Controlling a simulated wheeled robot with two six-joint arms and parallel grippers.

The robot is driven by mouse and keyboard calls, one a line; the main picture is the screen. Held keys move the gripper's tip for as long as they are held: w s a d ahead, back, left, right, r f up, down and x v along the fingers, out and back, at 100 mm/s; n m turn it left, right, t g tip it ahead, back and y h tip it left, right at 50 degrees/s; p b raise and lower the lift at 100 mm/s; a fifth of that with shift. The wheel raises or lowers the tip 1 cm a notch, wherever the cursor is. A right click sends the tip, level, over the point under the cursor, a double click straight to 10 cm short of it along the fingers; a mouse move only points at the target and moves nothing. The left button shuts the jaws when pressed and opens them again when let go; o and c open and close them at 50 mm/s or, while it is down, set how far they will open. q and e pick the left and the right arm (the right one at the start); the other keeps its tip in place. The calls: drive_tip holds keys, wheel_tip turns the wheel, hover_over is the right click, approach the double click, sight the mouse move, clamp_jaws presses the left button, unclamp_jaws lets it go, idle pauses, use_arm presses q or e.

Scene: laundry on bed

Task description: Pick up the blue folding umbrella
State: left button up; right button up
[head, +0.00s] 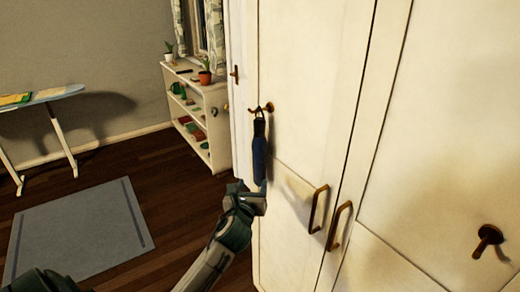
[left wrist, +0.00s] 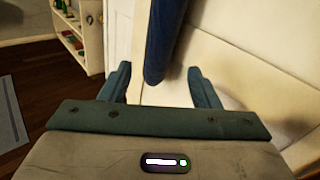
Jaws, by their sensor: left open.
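The blue folding umbrella (head: 260,158) hangs upright by its strap from a brass hook (head: 262,108) on the white wardrobe in the head view. Its lower part also shows in the left wrist view (left wrist: 164,45), ahead of the fingers and between them from side to side. My left gripper (head: 262,190) is just below the umbrella in the head view. In the left wrist view (left wrist: 160,85) its two fingers are apart with nothing between them at the tips. I cannot tell whether the umbrella touches a finger. My right gripper is not in view.
The white wardrobe (head: 305,110) with brass handles (head: 318,208) stands close behind the umbrella. Another brass hook (head: 487,240) sticks out at right. A white shelf (head: 212,100) with plants, an ironing board (head: 42,96) and a grey rug (head: 80,230) lie to the left.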

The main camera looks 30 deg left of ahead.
use_arm(q)
drive_tip(key=m, duration=0.1)
approach(258, 157)
drive_tip(key=shift+t+y, duration=0.3)
drive_tip(key=x, duration=0.1)
drive_tip(key=p+x, duration=0.1)
drive_tip(key=x, duration=0.1)
drive_tip(key=f+x, duration=0.1)
drive_tip(key=x, duration=0.1)
drive_tip(key=shift+w+a, duration=0.15)
drive_tip(key=shift+w, duration=0.1)
drive_tip(key=shift+w+a+r+p, duration=0.2)
drive_tip(key=shift+w+p, duration=0.3)
drive_tip(key=p+x, duration=0.1)
drive_tip(key=x, duration=0.3)
drive_tip(key=shift+w+f, duration=0.15)
drive_tip(key=shift+w, duration=0.1)
drive_tip(key=shift+s+d, duration=0.1)
drive_tip(key=c, duration=0.9)
drive_tip(key=shift+c, duration=0.2)
drive_tip(key=shift+p, duration=0.35)
